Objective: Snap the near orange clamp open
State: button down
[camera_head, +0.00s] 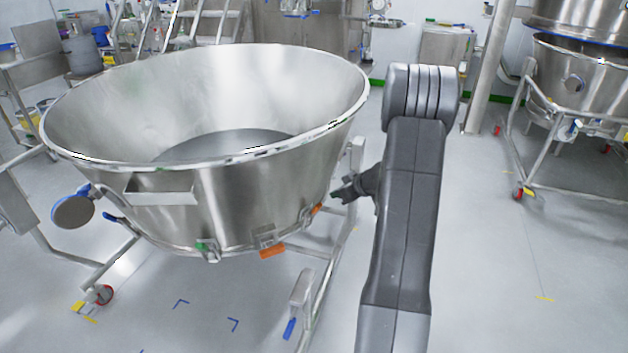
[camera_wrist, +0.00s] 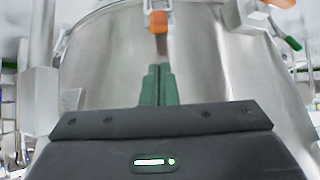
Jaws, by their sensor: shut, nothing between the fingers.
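Two orange clamps sit on the lower rim of the big steel bowl (camera_head: 230,205) in the head view. The nearer orange clamp (camera_head: 272,251) is at the front, and another orange clamp (camera_head: 316,209) is farther round to the right. My gripper (camera_head: 338,196) is beside the bowl's right side, pointing left towards it, near the farther clamp. In the wrist view the green fingertips (camera_wrist: 158,85) are shut together and empty. An orange clamp handle (camera_wrist: 158,22) lies straight ahead of them, with a small gap apparent; which of the two it is I cannot tell.
A green-handled clamp (camera_head: 209,249) is on the bowl's front left. The bowl's steel frame leg (camera_head: 300,295) with a blue lever stands close by. Another bowl on a wheeled frame (camera_head: 575,130) stands at the right. The floor between is clear.

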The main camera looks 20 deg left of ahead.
aim_at(319, 204)
jog(key=b+x, duration=0.2)
jog(key=x, duration=0.8)
jog(key=shift+s+a+f+b, duration=0.1)
jog(key=shift+a+b, duration=0.1)
jog(key=shift+b, duration=0.2)
jog(key=shift+d+f, duration=0.1)
